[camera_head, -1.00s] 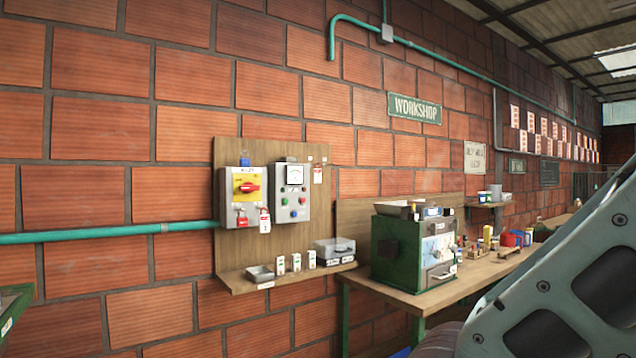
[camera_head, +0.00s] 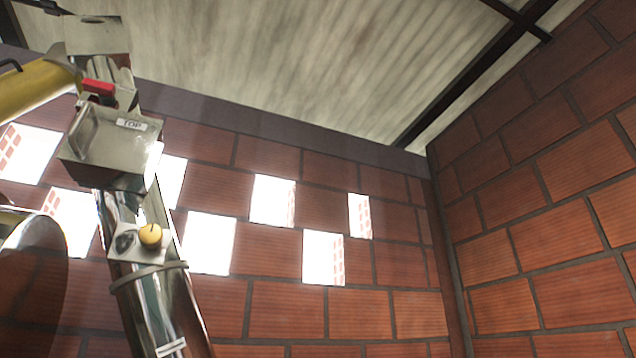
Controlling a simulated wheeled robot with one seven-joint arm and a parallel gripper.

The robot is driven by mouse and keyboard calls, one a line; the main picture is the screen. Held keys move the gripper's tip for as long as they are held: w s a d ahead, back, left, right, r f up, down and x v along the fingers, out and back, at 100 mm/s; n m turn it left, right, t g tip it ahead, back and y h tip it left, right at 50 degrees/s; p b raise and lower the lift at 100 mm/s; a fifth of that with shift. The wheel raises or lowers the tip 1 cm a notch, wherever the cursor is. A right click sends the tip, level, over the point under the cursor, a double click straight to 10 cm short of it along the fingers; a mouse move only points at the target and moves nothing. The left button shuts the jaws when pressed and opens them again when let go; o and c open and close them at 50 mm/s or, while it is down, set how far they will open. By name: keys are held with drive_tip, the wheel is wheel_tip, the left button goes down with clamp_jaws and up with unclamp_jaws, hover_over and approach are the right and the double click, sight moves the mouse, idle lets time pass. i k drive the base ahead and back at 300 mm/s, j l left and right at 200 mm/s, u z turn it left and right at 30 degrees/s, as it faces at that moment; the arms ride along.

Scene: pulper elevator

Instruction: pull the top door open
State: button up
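A steel box-like housing (camera_head: 112,152) with a "TOP" label sits high on a shiny metal column at the left of the head view. A bar handle (camera_head: 84,127) shows on its left side. I take its front plate to be the top door; it looks closed, but I cannot be sure from this angle. A red part (camera_head: 98,87) sits just above the housing. My gripper is not in view.
The steel column (camera_head: 160,300) runs down below the housing, with a yellow knob (camera_head: 150,236) on a small plate. A yellow pipe (camera_head: 35,88) and a rounded metal part (camera_head: 32,262) are at the left. Brick walls stand behind and at the right.

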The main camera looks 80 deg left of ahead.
sight(98, 136)
drive_tip(key=l+u, duration=0.1)
drive_tip(key=u, duration=2)
